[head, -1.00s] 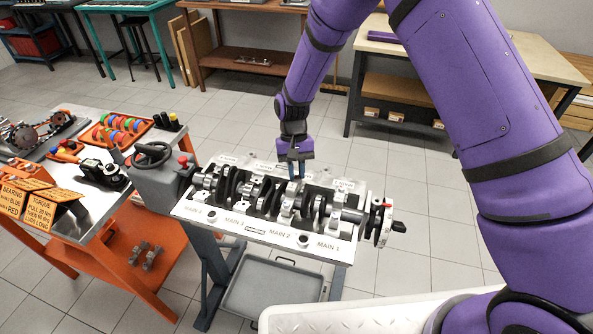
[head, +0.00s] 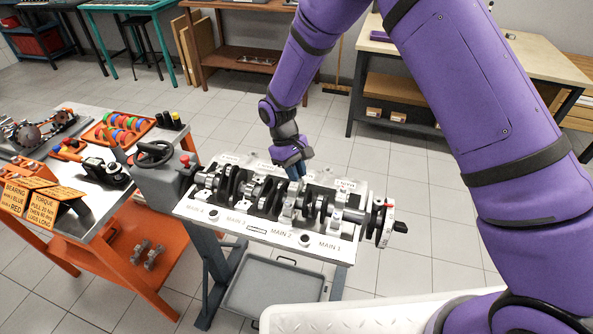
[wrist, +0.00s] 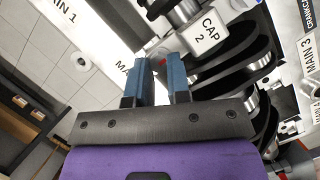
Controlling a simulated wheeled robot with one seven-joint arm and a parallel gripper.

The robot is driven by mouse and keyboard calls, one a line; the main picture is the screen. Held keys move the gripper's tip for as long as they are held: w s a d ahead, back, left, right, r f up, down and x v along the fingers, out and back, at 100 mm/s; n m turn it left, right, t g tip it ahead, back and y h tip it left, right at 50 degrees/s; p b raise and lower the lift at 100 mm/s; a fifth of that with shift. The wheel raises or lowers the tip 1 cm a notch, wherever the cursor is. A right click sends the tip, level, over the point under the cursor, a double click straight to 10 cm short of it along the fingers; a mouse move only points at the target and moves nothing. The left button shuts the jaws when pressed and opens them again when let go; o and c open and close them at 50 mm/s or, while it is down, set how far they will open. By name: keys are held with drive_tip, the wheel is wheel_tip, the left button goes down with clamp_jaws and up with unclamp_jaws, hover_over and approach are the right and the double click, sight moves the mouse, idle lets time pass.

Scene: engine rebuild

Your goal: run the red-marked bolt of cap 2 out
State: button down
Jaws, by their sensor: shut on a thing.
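Cap 2 (wrist: 208,40) is a light metal block with a "CAP 2" label, seen close up in the wrist view. The red-marked bolt (wrist: 163,62) shows only as a small red spot at the cap's end, between my fingertips; the rest is hidden. My gripper (wrist: 162,72) has its blue fingers closed on this bolt, with a narrow gap between them. In the head view my gripper (head: 296,174) reaches down, tilted, to the far side of the crankshaft (head: 262,193) near the MAIN 2 position.
The engine block (head: 240,227) is on a stand, with labels MAIN 1 to MAIN 4 along its near edge. An orange-framed cart (head: 88,235) with tools and coloured rings stands at left. A grey tray (head: 275,290) lies below the block.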

drive_tip(key=shift+s+f, duration=0.1)
drive_tip(key=shift+f, duration=0.05)
drive_tip(key=c, duration=1.1)
unclamp_jaws()
drive_tip(key=shift+o, duration=0.2)
